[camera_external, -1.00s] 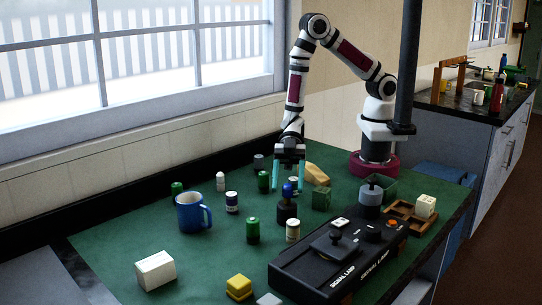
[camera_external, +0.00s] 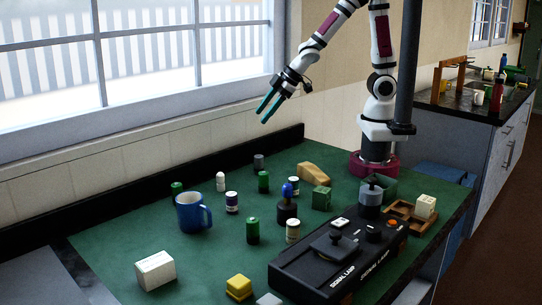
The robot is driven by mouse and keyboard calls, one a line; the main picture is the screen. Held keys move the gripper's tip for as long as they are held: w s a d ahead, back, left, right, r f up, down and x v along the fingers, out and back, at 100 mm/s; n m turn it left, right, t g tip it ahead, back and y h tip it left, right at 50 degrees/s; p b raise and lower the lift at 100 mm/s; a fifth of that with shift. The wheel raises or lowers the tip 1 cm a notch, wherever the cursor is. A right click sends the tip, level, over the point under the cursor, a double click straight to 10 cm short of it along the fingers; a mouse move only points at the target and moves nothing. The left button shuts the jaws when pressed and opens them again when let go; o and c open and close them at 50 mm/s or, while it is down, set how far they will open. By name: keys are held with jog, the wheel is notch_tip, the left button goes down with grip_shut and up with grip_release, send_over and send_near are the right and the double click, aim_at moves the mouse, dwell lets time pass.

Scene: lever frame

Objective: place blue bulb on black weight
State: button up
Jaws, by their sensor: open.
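The blue bulb (camera_external: 287,189) is a small round blue piece. It sits upright on top of the black weight (camera_external: 287,209), a dark squat cylinder near the middle of the green table. My gripper (camera_external: 266,109) is raised well above the table, in front of the window sill, up and to the left of the bulb. Its two teal fingers are apart with nothing between them.
A blue mug (camera_external: 190,214) and several small green and white cylinders stand around the weight. A black signal lamp box (camera_external: 335,262) lies at the front right.

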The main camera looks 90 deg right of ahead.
jog(key=s+d+r+m+g+h, duration=0.2)
jog(key=s+d+m, duration=0.15)
jog(key=s, duration=0.45)
jog(key=s+a+r+m+g+y, duration=0.1)
jog(key=s+a+m+g+y, duration=0.1)
jog(key=s, duration=0.6)
jog(key=s+a+r+m+g+y, duration=0.1)
jog(key=s+a+m+g+y, duration=0.1)
jog(key=s+a, duration=0.4)
jog(key=shift+s+r+m+g, duration=0.25)
jog(key=shift+s+m+g, duration=0.55)
jog(key=shift+m, duration=0.25)
